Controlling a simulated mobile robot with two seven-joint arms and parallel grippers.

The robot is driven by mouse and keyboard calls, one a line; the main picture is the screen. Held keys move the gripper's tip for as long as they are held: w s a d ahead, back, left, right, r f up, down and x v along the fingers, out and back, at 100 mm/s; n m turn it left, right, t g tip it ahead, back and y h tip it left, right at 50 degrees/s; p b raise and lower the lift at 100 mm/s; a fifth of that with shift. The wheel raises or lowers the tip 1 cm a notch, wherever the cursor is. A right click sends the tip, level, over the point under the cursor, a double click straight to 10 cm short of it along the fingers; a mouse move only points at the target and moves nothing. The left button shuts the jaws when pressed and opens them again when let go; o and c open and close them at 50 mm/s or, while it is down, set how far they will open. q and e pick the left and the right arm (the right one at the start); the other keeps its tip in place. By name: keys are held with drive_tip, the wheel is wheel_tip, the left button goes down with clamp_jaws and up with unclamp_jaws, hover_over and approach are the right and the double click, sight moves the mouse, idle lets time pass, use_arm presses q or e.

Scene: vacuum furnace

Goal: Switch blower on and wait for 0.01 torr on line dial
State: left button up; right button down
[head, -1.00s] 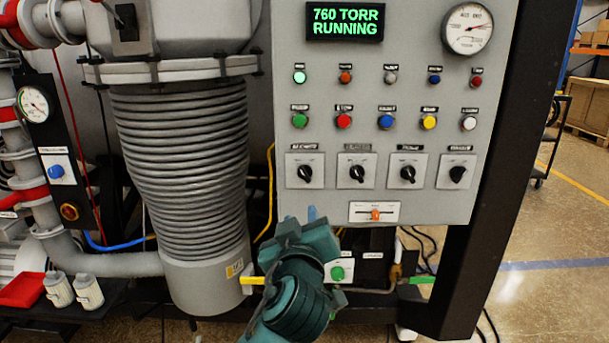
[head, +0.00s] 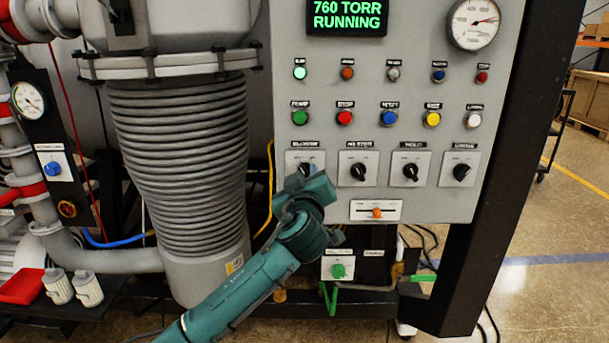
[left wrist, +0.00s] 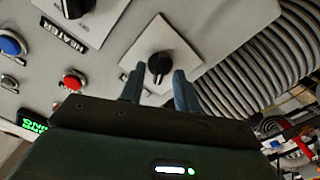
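The leftmost rotary switch in the control panel's bottom row, apparently the blower switch, has a white plate (head: 293,161) in the head view, partly hidden by my left gripper (head: 309,170). In the left wrist view its black knob (left wrist: 160,66) lies between the tips of my left gripper (left wrist: 159,80). The fingers are apart, with a gap visible on both sides of the knob. A round dial (head: 28,99) stands on the black post at left, and a larger dial (head: 473,22) is at the panel's top right. I cannot tell which is the line dial. My right gripper is out of view.
The panel display (head: 346,15) reads 760 TORR RUNNING. More rotary switches, such as the second one (head: 358,171), sit to the right, with coloured buttons above. An orange slider (head: 376,212) and a green knob (head: 338,270) are below. A ribbed grey bellows (head: 180,170) stands at left.

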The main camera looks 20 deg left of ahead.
use_arm(q)
drive_tip(key=shift+w+a, duration=0.1)
drive_tip(key=shift+w, duration=0.2)
drive_tip(key=shift+c, duration=0.4)
clamp_jaws()
